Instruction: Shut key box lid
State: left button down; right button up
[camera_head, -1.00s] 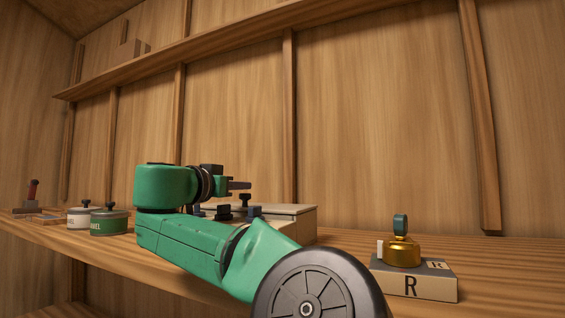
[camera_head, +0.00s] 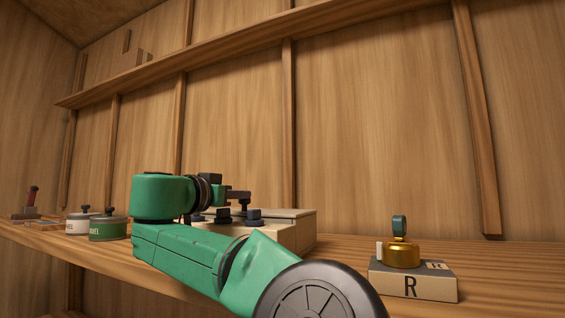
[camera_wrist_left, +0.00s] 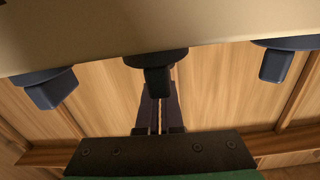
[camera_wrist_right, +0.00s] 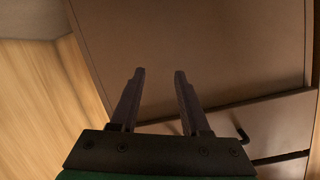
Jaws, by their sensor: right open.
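The cream key box (camera_head: 303,235) stands on the wooden shelf behind my left arm. Its top looks nearly flat; my arm hides much of its front, so I cannot tell whether the lid is fully down. Several dark blue knobs show at it, one of them a front knob (camera_head: 254,214). In the left wrist view a cream face (camera_wrist_left: 90,35) fills the top, with a middle knob (camera_wrist_left: 157,72) overlapping my fingertips. My left gripper (camera_head: 240,195) looks shut, close by the knobs; contact is unclear. My right gripper (camera_wrist_right: 159,72) is open and empty before a brown panel (camera_wrist_right: 220,50).
On the shelf (camera_head: 350,245), a brass object (camera_head: 402,254) with a green top sits on a block marked R (camera_head: 412,282) at right. A hook (camera_wrist_right: 242,134) shows by the right gripper.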

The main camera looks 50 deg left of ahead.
pick_arm(q)
jog(key=shift+a+f, duration=0.15)
jog(key=shift+f, duration=0.25)
jog(key=shift+r+p, duration=0.3)
notch_tip(320, 180, up, 3)
jog(key=shift+f+p, duration=0.1)
jog(key=shift+p, duration=1.05)
jog(key=shift+s+d+r, duration=0.2)
jog(key=shift+s+d, duration=0.55)
jog(key=shift+s, duration=0.15)
jog(key=s+d+f, duration=0.2)
jog(key=s+d, duration=0.1)
jog(key=s, duration=0.3)
jog(key=shift+s+d+f+p, duration=0.2)
jog(key=shift+s+f+p, duration=0.05)
jog(key=shift+p, duration=0.1)
pick_arm(e)
jog(key=shift+s+d+r+g, duration=0.25)
jog(key=shift+s+r+g, duration=0.5)
jog(key=shift+r, duration=0.15)
